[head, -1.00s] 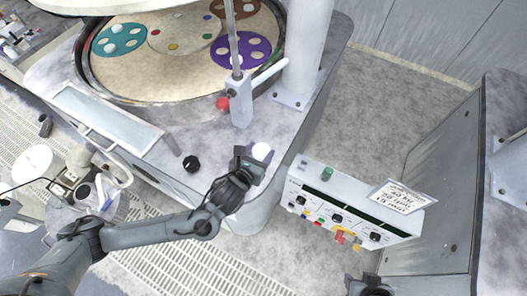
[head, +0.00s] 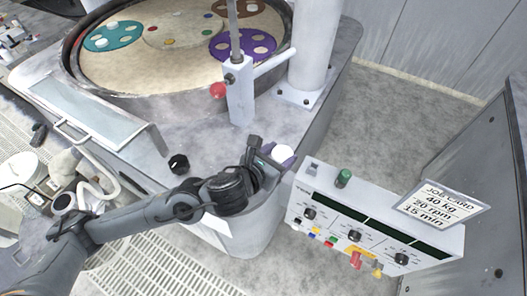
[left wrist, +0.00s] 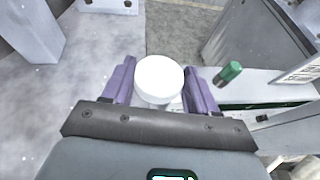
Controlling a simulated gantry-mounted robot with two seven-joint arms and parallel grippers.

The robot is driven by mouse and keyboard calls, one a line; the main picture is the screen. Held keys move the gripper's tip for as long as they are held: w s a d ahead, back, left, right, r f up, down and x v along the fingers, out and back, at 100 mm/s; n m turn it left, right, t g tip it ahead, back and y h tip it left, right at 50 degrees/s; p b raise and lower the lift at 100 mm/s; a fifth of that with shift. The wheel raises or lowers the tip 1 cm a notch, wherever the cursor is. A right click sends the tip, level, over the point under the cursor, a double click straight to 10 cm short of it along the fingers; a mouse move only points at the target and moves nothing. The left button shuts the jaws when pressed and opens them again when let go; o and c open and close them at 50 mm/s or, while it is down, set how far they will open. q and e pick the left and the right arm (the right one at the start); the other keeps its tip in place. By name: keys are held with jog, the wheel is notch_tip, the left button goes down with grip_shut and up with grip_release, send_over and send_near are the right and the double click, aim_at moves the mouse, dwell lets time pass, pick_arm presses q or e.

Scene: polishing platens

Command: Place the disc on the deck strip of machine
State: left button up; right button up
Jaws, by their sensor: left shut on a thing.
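A white round disc (head: 283,153) is held in my left gripper (head: 280,160), which is shut on it. In the left wrist view the disc (left wrist: 158,78) sits between the two purple fingers of the gripper (left wrist: 160,92). The grey machine deck (head: 215,150) runs in front of the round table. The gripper and disc are at the deck's right end, near its edge. I cannot tell how high the disc is above the deck. My right gripper is out of view.
A control box (head: 375,225) with knobs and a green button stands close to the right of the gripper, bearing a job card (head: 440,205). A black knob (head: 178,163), a red ball (head: 218,90) and a white column (head: 313,50) are around the deck. The deck's middle is clear.

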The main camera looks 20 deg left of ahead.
pick_arm(q)
jog(key=w+a+f, duration=0.4)
jog(key=w+a, duration=0.1)
jog(key=w+a+f, duration=0.2)
jog(key=shift+w+a+f+p, duration=0.1)
jog(key=shift+w+a+p, duration=0.05)
jog(key=shift+a+p, duration=0.2)
jog(key=shift+f, duration=2.05)
jog(key=shift+f, duration=0.15)
jog(key=o, duration=1.1)
